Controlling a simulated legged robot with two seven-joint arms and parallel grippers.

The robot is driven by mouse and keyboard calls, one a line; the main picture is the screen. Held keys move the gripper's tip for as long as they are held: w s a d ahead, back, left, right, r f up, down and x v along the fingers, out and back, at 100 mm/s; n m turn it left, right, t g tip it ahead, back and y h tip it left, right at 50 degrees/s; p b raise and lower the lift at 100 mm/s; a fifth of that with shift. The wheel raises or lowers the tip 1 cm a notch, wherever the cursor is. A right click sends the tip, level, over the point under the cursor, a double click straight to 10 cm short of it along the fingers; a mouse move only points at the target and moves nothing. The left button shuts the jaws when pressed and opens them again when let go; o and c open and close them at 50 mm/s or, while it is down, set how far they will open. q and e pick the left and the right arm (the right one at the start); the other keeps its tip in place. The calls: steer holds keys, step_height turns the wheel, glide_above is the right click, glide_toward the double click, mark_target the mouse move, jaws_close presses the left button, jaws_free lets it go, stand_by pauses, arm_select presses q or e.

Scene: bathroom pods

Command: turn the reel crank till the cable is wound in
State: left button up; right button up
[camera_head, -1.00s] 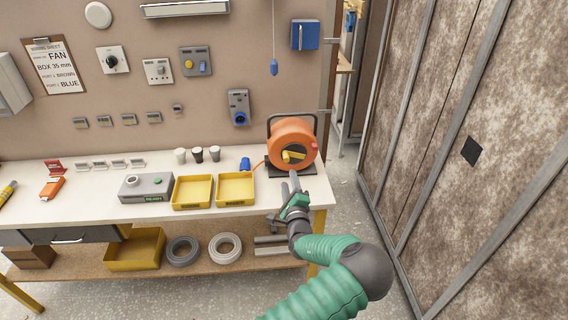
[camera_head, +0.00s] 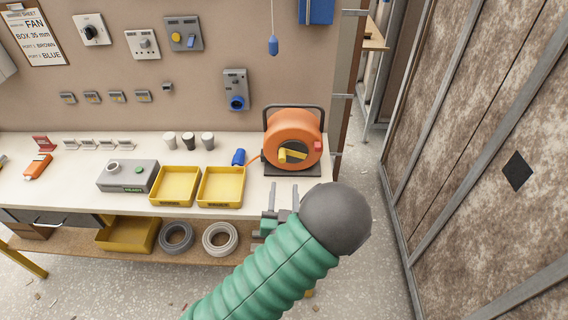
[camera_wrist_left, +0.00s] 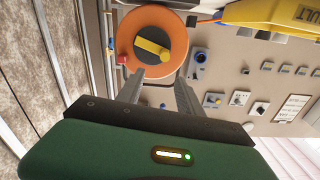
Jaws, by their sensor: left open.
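The orange cable reel (camera_head: 291,139) stands in its dark frame at the right end of the white bench. Its yellow crank (camera_head: 292,155) is on the front face, with a red knob (camera_head: 318,146) near the right rim. A blue plug (camera_head: 238,157) on an orange cable lies on the bench just left of the reel. My left gripper (camera_head: 283,188) is open and empty, in front of and below the reel, apart from it. In the left wrist view the reel (camera_wrist_left: 173,60) and its yellow crank (camera_wrist_left: 150,47) appear beyond the spread fingers (camera_wrist_left: 158,85). My right gripper does not show.
Yellow trays (camera_head: 221,203) and a grey box (camera_head: 128,175) sit on the bench left of the reel. Cups (camera_head: 188,142) stand behind them. Coils (camera_head: 220,239) lie on the lower shelf. A panelled wall (camera_head: 480,150) rises on the right.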

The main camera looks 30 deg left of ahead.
mark_target(282, 163)
arm_select(q)
steer(key=x, duration=0.8)
steer(key=b+x, duration=0.1)
steer(key=x, duration=0.3)
steer(key=shift+w+a+f, duration=0.15)
steer(key=shift+a+f, duration=0.25)
steer(key=shift+a, duration=0.1)
steer(key=shift+w+a, duration=0.15)
steer(key=shift+w, duration=0.35)
steer(key=shift+a+f, duration=0.15)
steer(key=shift+a, duration=0.4)
steer(key=shift+c, duration=1.8)
steer(key=shift+d, duration=0.25)
jaws_close()
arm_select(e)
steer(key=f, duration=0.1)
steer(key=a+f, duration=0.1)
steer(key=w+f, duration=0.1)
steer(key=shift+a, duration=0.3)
